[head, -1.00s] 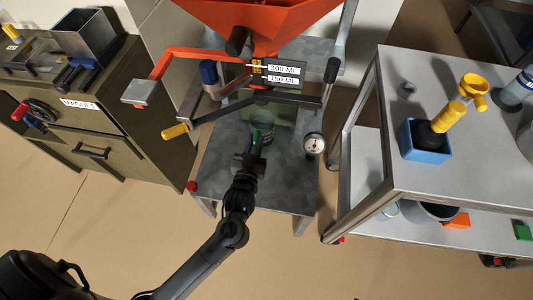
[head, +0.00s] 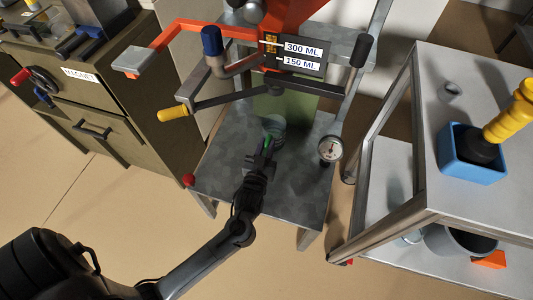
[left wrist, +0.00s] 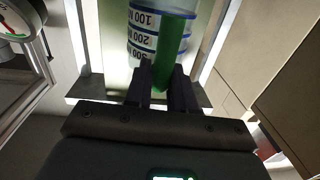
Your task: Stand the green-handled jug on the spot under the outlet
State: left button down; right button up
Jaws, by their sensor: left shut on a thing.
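The clear jug (head: 276,124) with a green handle (head: 267,143) is upright over the grey metal stand (head: 225,165), below the orange filling machine. My left gripper (head: 262,152) is shut on the green handle from the near side. In the left wrist view, the jug (left wrist: 150,32) shows blue markings, and its green handle (left wrist: 171,62) lies between the fingers (left wrist: 163,88). I cannot tell whether the jug's base touches the stand. The outlet is hidden behind the machine's label plate (head: 303,66), and the spot cannot be made out. My right gripper is not in view.
A bar with a yellow grip (head: 173,113) and a dial gauge (head: 330,149) flank the jug. A trolley (head: 440,85) with a blue box (head: 470,153) stands right; a green cabinet (head: 125,145) stands left.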

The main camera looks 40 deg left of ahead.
pick_arm(q)
notch_tip(320, 180, down, 3)
jog(key=shift+b, duration=0.7)
